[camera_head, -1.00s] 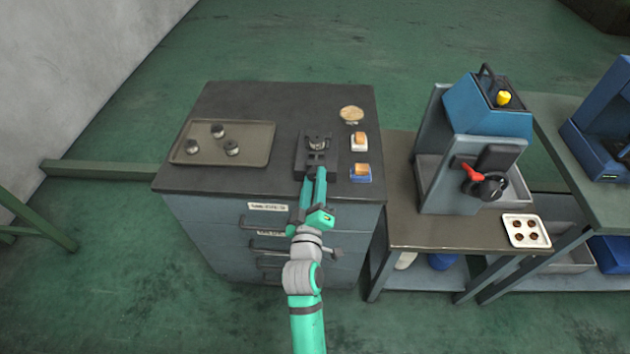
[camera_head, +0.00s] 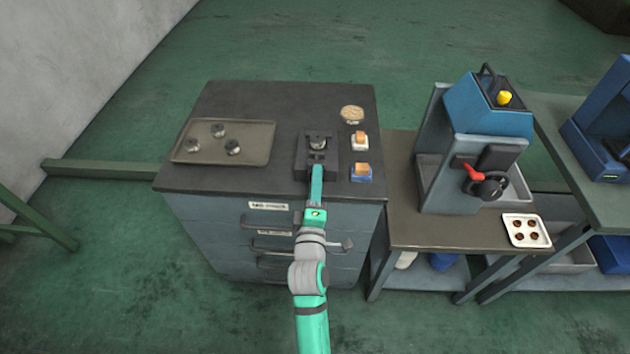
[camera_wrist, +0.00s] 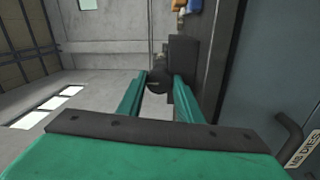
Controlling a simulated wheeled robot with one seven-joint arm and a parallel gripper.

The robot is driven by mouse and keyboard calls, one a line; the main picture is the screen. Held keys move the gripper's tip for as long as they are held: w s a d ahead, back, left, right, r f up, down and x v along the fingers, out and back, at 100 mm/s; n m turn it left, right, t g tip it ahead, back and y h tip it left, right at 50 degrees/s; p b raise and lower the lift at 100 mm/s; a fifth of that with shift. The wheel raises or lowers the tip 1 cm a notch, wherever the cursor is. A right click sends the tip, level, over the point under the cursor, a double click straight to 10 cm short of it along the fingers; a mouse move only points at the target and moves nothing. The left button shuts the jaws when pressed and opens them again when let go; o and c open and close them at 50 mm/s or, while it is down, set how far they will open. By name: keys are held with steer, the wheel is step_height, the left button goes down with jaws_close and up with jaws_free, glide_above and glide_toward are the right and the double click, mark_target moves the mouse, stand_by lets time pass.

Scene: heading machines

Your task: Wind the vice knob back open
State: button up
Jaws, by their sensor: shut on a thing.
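The dark vice (camera_head: 303,158) stands near the front edge of the bench top, with a round metal part (camera_head: 318,143) in it. My gripper (camera_head: 317,170) reaches the vice's front side from the near edge. In the wrist view my two teal fingers (camera_wrist: 158,88) are on either side of the dark round vice knob (camera_wrist: 157,80), shut on it. The vice body (camera_wrist: 183,58) shows just beyond the knob. In the head view my fingers look like one narrow strip and hide the knob. How far the vice jaws are apart is too small to tell.
A tray (camera_head: 255,150) with several round metal parts lies left of the vice. Drawer handles (camera_head: 270,228) jut out below, near my wrist.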

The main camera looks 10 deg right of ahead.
steer(key=shift+w, duration=0.1)
steer(key=o, duration=1)
steer(key=shift+d, duration=0.1)
steer(key=shift+o, duration=0.2)
steer(key=shift+s, duration=0.2)
steer(key=v, duration=1)
steer(key=shift+s, duration=0.2)
steer(key=shift+s, duration=0.15)
